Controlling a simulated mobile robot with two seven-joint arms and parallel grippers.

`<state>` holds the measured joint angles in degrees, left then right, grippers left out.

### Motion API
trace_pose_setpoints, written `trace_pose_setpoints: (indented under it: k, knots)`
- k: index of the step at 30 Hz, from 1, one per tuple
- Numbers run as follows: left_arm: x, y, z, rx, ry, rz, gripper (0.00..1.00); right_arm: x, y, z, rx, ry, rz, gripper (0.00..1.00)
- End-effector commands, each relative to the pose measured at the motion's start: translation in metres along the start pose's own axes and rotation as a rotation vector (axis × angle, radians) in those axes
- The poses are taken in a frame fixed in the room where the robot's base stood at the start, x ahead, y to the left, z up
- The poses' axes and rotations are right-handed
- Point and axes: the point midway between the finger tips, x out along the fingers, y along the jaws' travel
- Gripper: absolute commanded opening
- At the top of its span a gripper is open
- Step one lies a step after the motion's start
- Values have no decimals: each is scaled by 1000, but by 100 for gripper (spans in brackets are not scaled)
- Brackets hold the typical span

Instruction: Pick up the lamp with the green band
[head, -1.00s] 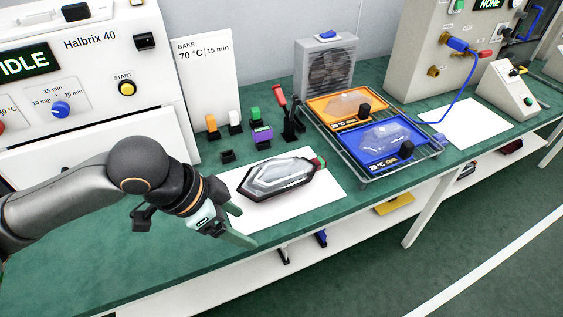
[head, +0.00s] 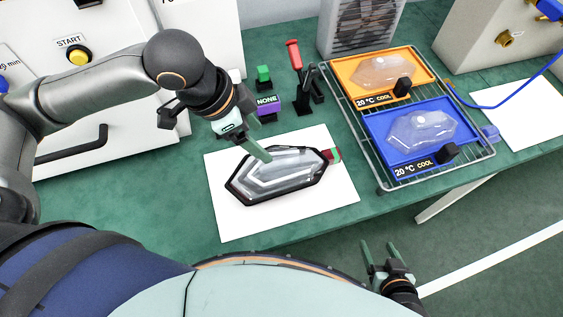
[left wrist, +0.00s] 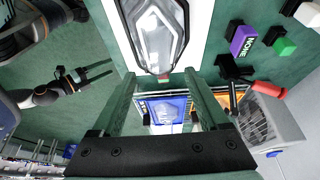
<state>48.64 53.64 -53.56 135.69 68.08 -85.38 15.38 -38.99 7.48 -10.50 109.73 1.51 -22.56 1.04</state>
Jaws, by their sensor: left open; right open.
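A tail lamp (head: 285,172) with a clear lens and dark rim lies on a white sheet (head: 225,222). Its right end carries a small red and green part (head: 333,155). In the left wrist view the lamp (left wrist: 155,32) is at the top, its narrow end towards my fingers. My left gripper (head: 256,150) is open and empty above the lamp's far edge; both fingers (left wrist: 165,92) show in the wrist view with nothing between them. My right gripper (head: 380,252) is open and empty, low beyond the table's front edge.
A wire rack (head: 377,186) holds an orange tray (head: 340,75) and a blue tray (head: 385,150), each with a clear lamp. Behind the sheet stand a purple block (head: 267,104) marked NONE, a green block (head: 264,78) and a red-handled tool (head: 294,55).

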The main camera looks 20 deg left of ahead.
Motion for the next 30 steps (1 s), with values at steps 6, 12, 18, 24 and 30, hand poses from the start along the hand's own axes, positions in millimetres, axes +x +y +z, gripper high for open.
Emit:
trace_pose_setpoints:
  k: [6,12,18,24,30]
  knots:
    - [37,0,0,-1,-1,2,78,4,0,7,0,-4,-1,72]
    - [51,0,1,0,-1,2,78,5,0,8,0,-4,-1,72]
    - [82,-1,4,-1,-1,3,78,7,0,10,-1,-4,-1,72]
    - [96,-1,3,0,1,1,78,8,0,9,-1,-1,-1,72]
    - [96,-2,3,0,1,0,76,8,0,9,-1,-1,-1,72]
